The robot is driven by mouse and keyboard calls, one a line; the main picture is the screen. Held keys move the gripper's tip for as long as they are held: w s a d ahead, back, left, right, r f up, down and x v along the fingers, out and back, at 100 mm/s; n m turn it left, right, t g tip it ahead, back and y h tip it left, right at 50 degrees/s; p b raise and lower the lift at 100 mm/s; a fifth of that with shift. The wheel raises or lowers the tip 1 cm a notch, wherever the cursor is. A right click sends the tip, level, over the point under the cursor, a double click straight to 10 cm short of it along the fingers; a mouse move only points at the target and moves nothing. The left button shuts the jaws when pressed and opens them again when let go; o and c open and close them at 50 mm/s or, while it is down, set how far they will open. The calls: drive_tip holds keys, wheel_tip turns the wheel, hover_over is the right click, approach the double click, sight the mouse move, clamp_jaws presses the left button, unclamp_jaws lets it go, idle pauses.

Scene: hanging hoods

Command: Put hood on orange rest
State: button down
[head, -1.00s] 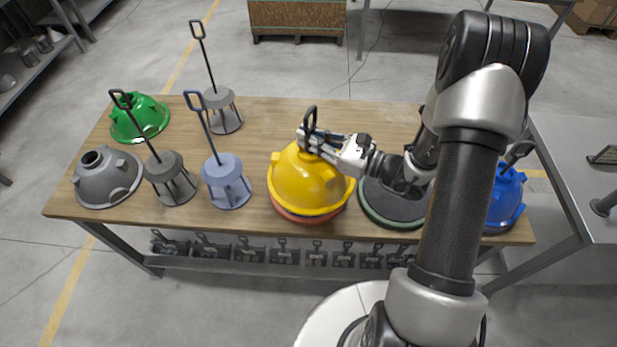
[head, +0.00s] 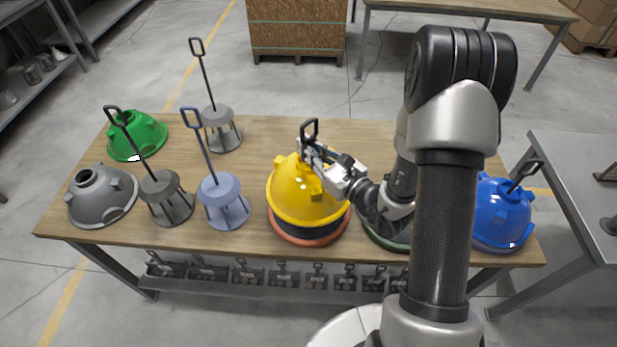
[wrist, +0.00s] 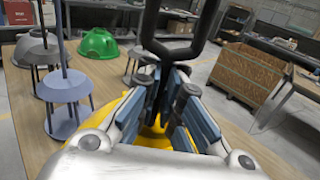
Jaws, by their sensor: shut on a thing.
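The yellow hood (head: 303,190) hangs from my gripper (head: 309,151) directly over the orange rest (head: 298,240). My gripper is shut on the black stem below the hood's loop handle (head: 309,130). The hood is slightly tilted. A dark band of the rest's top shows below its rim, so it looks raised a little, though I cannot judge the exact gap. In the wrist view the fingers (wrist: 166,105) close around the black stem, and yellow (wrist: 103,96) shows below; the orange rest is hidden there.
A green-edged rest (head: 373,236) to the right is mostly hidden by my arm. A blue hood (head: 497,215) stands at the right end. Grey-blue (head: 224,200) and dark grey stands (head: 167,200), a green hood (head: 138,137) and a grey hood (head: 100,198) are left.

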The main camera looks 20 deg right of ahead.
sight(309, 171)
wheel_tip(309, 171, down, 8)
drive_tip(key=shift+f+b, duration=0.2)
drive_tip(key=shift+b, duration=1)
drive_tip(key=c, duration=1.8)
unclamp_jaws()
